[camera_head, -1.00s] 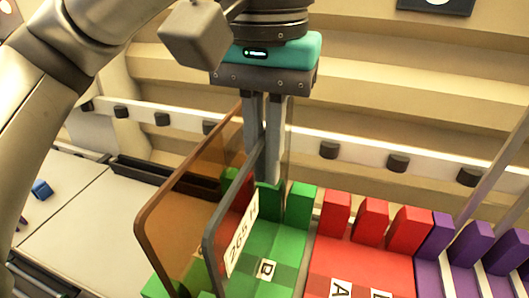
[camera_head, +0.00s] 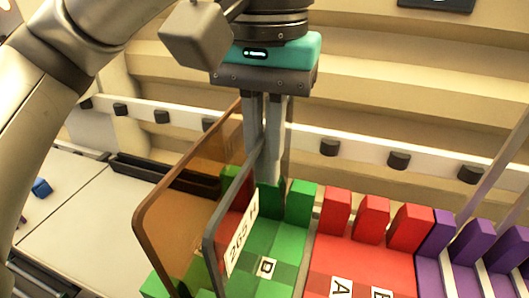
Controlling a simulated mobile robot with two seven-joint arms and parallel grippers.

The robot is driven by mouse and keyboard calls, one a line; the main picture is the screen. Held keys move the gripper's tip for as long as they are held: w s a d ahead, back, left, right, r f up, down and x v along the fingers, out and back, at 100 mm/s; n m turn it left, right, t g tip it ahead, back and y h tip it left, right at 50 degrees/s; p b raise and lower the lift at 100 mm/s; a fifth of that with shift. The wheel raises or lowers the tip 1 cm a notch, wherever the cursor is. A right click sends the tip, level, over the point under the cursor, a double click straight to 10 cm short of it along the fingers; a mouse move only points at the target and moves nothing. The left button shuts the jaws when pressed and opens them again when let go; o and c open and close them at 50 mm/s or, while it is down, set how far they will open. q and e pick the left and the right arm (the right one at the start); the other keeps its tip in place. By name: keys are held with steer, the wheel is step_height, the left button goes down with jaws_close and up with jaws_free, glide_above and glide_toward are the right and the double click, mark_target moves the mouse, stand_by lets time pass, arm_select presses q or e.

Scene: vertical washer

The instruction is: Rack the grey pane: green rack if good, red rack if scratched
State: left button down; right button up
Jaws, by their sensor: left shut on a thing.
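My left gripper (camera_head: 266,150) is shut on the upright grey pane (camera_head: 240,205), gripping its far upper edge. The pane is seen nearly edge-on, with a grey frame and a white label reading "265 H". It is over the green rack (camera_head: 270,240); its lower edge is out of frame, so I cannot tell whether it sits in a slot. No scratch can be made out at this angle. An amber pane (camera_head: 180,220) stands upright in the green rack just left of it. The red rack (camera_head: 350,262) is to the right. My right gripper is not in view.
A purple rack (camera_head: 455,275) stands right of the red rack. A rail with dark knobs (camera_head: 330,147) runs behind the racks. At left are a pale worktop (camera_head: 80,225) and a small blue object (camera_head: 41,187).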

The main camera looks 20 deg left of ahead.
arm_select(q)
steer(key=shift+f+b, duration=0.4)
stand_by(0.4)
steer(key=c, duration=0.9)
jaws_free()
steer(key=shift+f, duration=0.1)
step_height(320, 180, up, 15)
steer(key=p, duration=0.4)
steer(key=shift+r, duration=0.2)
